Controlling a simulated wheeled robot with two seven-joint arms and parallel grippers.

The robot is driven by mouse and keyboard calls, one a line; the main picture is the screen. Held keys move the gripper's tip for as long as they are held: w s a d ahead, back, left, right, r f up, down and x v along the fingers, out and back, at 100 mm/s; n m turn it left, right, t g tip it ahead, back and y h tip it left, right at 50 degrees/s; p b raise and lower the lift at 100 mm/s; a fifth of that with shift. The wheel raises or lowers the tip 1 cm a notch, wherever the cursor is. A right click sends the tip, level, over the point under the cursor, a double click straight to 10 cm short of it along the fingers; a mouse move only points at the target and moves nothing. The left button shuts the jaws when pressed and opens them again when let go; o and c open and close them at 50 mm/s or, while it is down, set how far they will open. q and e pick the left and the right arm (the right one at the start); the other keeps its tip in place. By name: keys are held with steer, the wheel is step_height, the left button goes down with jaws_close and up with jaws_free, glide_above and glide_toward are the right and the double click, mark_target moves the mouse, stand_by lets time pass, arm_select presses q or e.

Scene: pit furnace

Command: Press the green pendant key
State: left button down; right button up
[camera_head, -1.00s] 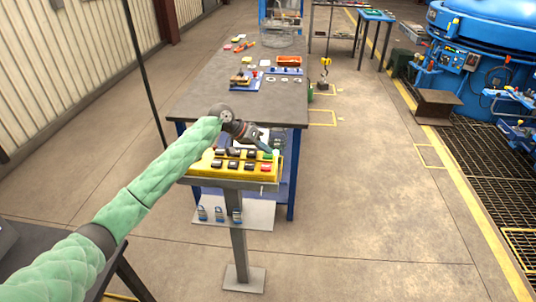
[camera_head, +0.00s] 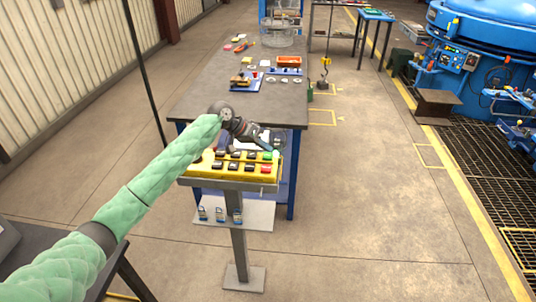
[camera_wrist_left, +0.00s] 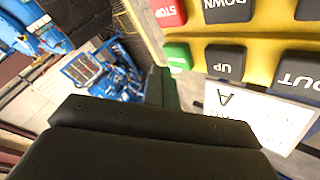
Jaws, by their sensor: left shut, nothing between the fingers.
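The yellow pendant (camera_head: 230,172) lies on a grey stand, with rows of black keys on its face. Its green key (camera_head: 267,156) is at the right end of the upper row, above the red key (camera_head: 266,169). In the left wrist view the green key (camera_wrist_left: 178,56) sits beside the UP key (camera_wrist_left: 224,63) and the red STOP key (camera_wrist_left: 169,12). My left gripper (camera_head: 270,147) is shut and empty, with its tip close by the green key. The dark fingers (camera_wrist_left: 162,88) point toward it in the wrist view; whether they touch it I cannot tell. My right gripper is not in view.
A white label (camera_wrist_left: 240,112) lies beside the keys. Behind the stand is a long workbench (camera_head: 205,105) with small parts on it.

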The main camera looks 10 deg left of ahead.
mark_target(265, 155)
arm_select(q)
steer(key=shift+r+p, duration=1.7)
steer(key=shift+r, duration=0.85)
